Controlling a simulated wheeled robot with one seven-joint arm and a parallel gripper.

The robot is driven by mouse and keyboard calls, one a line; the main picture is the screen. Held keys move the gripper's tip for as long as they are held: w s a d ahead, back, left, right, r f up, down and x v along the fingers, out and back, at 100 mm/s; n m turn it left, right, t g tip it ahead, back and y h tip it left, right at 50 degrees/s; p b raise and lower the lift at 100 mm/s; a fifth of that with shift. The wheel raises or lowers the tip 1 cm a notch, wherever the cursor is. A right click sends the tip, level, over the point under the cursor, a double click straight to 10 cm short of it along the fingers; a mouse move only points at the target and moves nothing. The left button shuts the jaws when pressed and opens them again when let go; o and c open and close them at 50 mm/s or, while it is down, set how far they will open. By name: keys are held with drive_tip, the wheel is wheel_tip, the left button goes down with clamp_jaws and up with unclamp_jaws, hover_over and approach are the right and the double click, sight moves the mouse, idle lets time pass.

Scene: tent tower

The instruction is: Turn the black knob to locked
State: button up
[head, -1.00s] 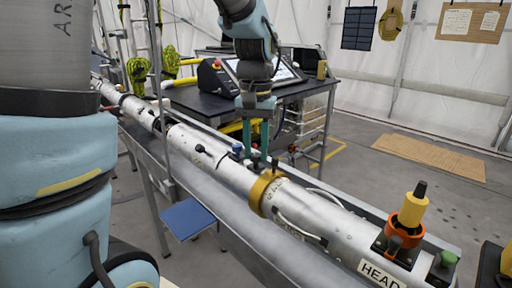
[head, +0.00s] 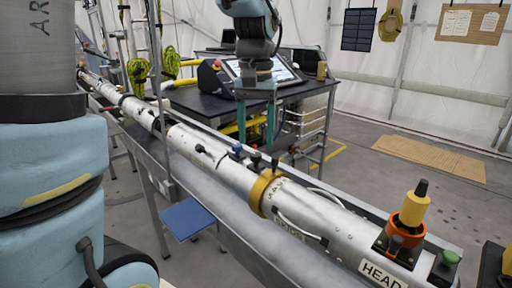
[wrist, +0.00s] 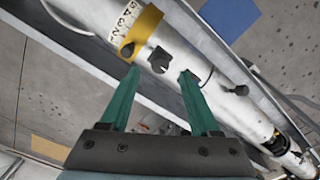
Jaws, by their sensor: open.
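A black knob (wrist: 158,62) sits on the silver tube next to the gold ring (wrist: 143,30) in the wrist view. It also shows in the head view (head: 255,158), left of the gold ring (head: 262,190). My gripper (wrist: 160,71) is open, its two teal fingers apart, with the knob seen just beyond and between the tips. In the head view my gripper (head: 256,142) hangs above the tube, pointing down, and holds nothing. No lock marking on the knob can be read.
Another dark knob (wrist: 240,90) stands farther along the tube. A blue knob (head: 237,148) is close by in the head view. A black table (head: 200,98) with a console stands behind. A yellow-and-orange fitting (head: 411,215) rises at the tube's near end.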

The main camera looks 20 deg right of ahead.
sight(256, 154)
wheel_tip(256, 154, up, 7)
drive_tip(key=shift+b, duration=0.35)
drive_tip(key=w+a+f+n, duration=0.2)
drive_tip(key=w+a+f, duration=0.1)
drive_tip(key=a+f, duration=0.7)
drive_tip(key=shift+a+f+n+t, duration=0.3)
drive_tip(key=shift+a+f, duration=0.05)
drive_tip(key=shift+a, duration=0.55)
drive_tip(key=s+a+f, duration=0.1)
drive_tip(key=a+f, duration=0.1)
drive_tip(key=a, duration=0.1)
drive_tip(key=s+a+f+n, duration=0.1)
drive_tip(key=a+f, duration=0.2)
drive_tip(key=a, duration=0.1)
drive_tip(key=s+a+f+n+t, duration=0.1)
drive_tip(key=a+f, duration=0.2)
drive_tip(key=a, duration=0.1)
drive_tip(key=shift+s+f, duration=0.15)
drive_tip(key=shift+s, duration=0.2)
